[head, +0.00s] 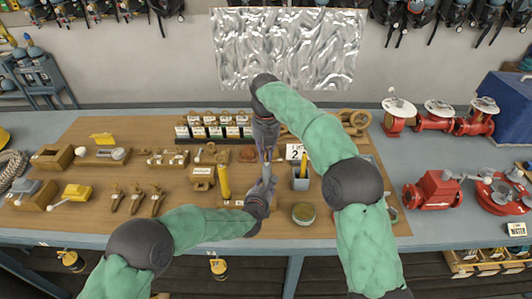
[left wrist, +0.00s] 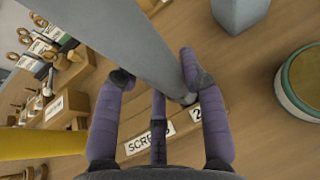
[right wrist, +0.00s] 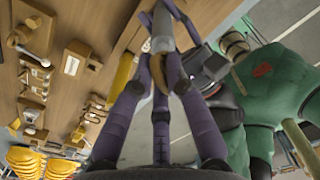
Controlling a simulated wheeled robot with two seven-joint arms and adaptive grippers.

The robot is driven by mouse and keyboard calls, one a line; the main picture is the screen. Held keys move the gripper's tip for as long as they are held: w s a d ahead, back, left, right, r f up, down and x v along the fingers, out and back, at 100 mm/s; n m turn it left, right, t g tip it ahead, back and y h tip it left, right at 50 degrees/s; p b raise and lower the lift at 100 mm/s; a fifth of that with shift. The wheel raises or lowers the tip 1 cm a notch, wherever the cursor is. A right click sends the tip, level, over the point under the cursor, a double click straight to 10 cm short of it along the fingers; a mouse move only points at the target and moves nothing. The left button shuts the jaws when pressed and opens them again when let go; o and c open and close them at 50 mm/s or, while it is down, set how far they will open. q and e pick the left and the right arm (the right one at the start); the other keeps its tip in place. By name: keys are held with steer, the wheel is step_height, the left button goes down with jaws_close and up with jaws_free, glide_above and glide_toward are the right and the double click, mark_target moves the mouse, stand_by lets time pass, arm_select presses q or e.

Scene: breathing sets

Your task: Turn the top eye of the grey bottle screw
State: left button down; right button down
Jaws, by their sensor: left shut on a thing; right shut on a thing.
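The grey bottle screw (head: 267,172) stands roughly upright over the wooden table, between my two grippers. Its long grey body fills the upper middle of the left wrist view (left wrist: 130,40), and its lower end is near a wooden block labelled SCREW (left wrist: 150,138). My left gripper (head: 264,188) is shut around the grey body, with fingers on both sides (left wrist: 155,75). My right gripper (head: 266,148) comes down from above and is shut on the top end. In the right wrist view a tan piece, apparently the top eye (right wrist: 160,98), shows between its fingers; they partly hide it.
A yellow cylinder (head: 224,182) stands just left of the grippers. A grey holder (head: 300,182) and a round green-rimmed tin (head: 303,213) are close on the right. Red valves (head: 432,190) sit at the far right.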

steer(key=n, duration=0.2)
steer(key=f+n, duration=0.1)
steer(key=shift+s+n, duration=0.15)
steer(key=shift+n, duration=0.25)
steer(key=shift+s+n, duration=0.1)
steer(key=shift+n, duration=1.8)
steer(key=c, duration=1.3)
jaws_free()
steer(key=shift+c, duration=0.2)
steer(key=shift+o, duration=0.6)
steer(key=shift+r, duration=0.2)
steer(key=shift+r, duration=0.1)
